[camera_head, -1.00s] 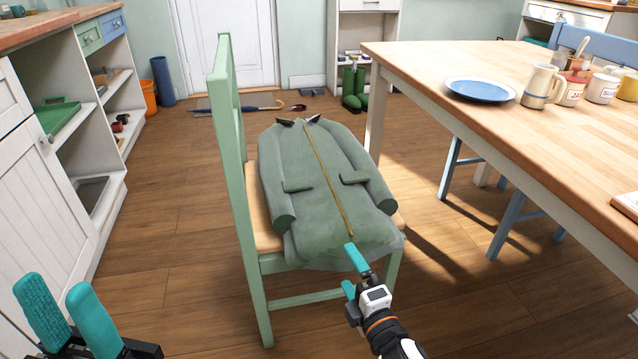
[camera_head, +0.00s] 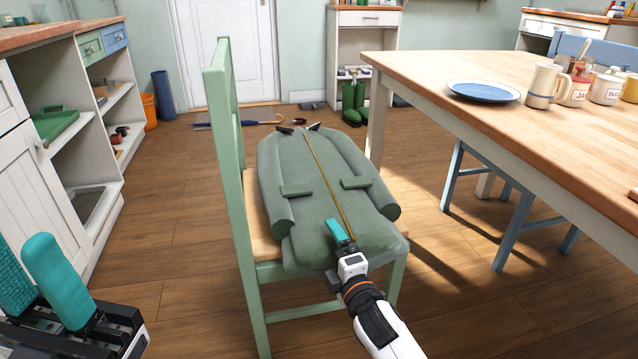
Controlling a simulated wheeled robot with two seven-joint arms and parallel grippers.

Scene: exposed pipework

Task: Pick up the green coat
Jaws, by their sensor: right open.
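The green coat (camera_head: 323,210) lies spread on the seat of a green chair (camera_head: 238,190), its dark collar away from me and a yellow-brown line down its front. My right gripper (camera_head: 337,238) is at the coat's near hem. One teal finger shows on top of the cloth; the other is hidden, apparently under the hem. The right jaws are open. My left gripper (camera_head: 28,262) is at the lower left edge, far from the coat, with its two teal fingers apart and nothing between them.
A wooden table (camera_head: 440,75) with a blue plate (camera_head: 483,91) and mugs (camera_head: 543,86) stands right of the chair. White shelving (camera_head: 55,190) lines the left. Green boots (camera_head: 353,103) stand behind. The floor between shelving and chair is clear.

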